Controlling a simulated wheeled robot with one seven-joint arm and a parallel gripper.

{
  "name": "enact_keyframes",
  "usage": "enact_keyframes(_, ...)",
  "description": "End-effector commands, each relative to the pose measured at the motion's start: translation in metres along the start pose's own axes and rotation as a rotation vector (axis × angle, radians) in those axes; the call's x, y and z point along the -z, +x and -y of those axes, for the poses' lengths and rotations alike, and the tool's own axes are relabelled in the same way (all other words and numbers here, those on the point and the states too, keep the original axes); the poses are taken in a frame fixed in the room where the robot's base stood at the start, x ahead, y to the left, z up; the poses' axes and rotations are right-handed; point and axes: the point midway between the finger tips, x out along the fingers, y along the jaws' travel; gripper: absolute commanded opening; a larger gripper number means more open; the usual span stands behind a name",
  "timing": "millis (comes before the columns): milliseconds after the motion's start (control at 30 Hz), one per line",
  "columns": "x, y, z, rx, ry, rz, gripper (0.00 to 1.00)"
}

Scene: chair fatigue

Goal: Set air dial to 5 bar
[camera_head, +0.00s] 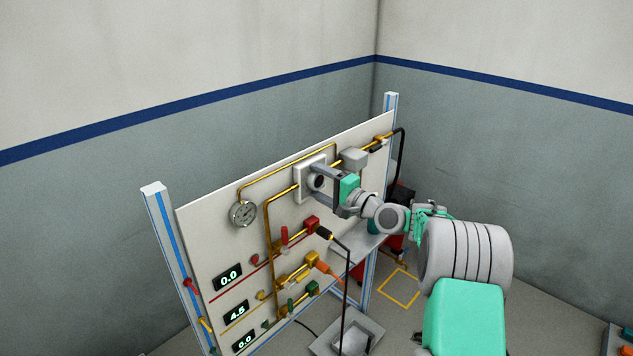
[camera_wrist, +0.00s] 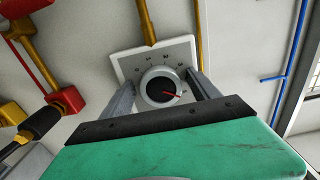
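The air dial (camera_wrist: 158,88) is a round grey knob with a dark centre and a red pointer, on a white square plate with marks around it. The pointer aims right and slightly down in the wrist view; the numbers are too small to read. In the head view the dial (camera_head: 317,182) sits high on the panel, partly behind my gripper (camera_head: 322,184). My gripper's two fingers stand either side of the knob in the wrist view (camera_wrist: 160,86), spread open, with a narrow gap seeming to show at each side. Contact cannot be told for sure.
The upright panel (camera_head: 220,245) carries a round gauge (camera_head: 243,213), yellow pipes, and red, orange and green valves below the dial. Its displays read 0.0, 4.5 (camera_head: 237,312) and 0.0. A red valve block (camera_wrist: 67,100) and a black hose connector (camera_wrist: 40,124) lie left of my gripper.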

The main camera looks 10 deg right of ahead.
Motion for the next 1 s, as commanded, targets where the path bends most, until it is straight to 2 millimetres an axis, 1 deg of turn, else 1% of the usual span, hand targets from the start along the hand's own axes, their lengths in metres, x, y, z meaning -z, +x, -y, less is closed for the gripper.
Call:
enact_keyframes(267, 0.001, -0.003, 0.000, 0.001, -0.001, -0.001, 0.72)
enact_keyframes(367, 0.002, -0.015, -0.002, 0.001, 0.000, -0.004, 0.72)
enact_keyframes(500, 0.002, -0.045, -0.003, 0.001, 0.000, -0.005, 0.72)
enact_keyframes(600, 0.001, -0.064, -0.003, 0.000, -0.001, -0.003, 0.72)
enact_keyframes(700, 0.001, -0.075, -0.001, 0.001, -0.001, -0.003, 0.72)
enact_keyframes(800, 0.000, -0.078, 0.000, 0.001, -0.001, 0.000, 0.72)
enact_keyframes(1000, 0.000, -0.078, 0.000, 0.000, -0.001, 0.000, 0.72)
